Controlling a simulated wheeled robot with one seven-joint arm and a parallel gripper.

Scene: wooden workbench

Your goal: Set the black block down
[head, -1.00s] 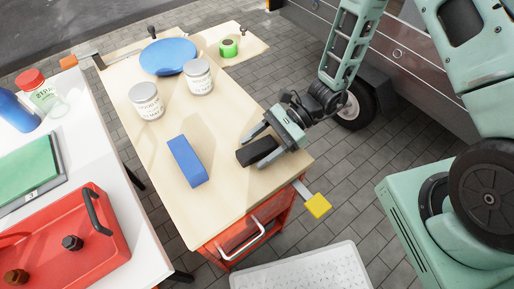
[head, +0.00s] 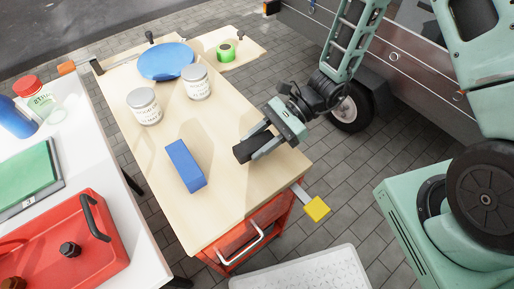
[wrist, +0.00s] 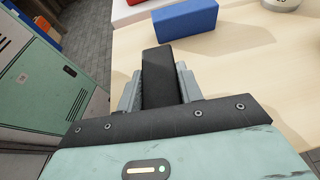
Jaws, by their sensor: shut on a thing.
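The black block (head: 244,151) is between the fingers of my gripper (head: 262,146), over the right side of the wooden workbench top (head: 222,205). In the wrist view the black block (wrist: 157,72) sticks out ahead of my gripper (wrist: 160,88), with a finger on each side of it. My gripper is shut on it. Whether the block's underside touches the bench top or is a little above it, I cannot tell.
A blue block (head: 186,165) lies left of the black block. Two white cans (head: 145,107) (head: 197,83), a blue disc (head: 166,60) and a green roll (head: 226,50) stand farther back. A red toolbox (head: 62,240) sits on the white table. Bare wood lies around the black block.

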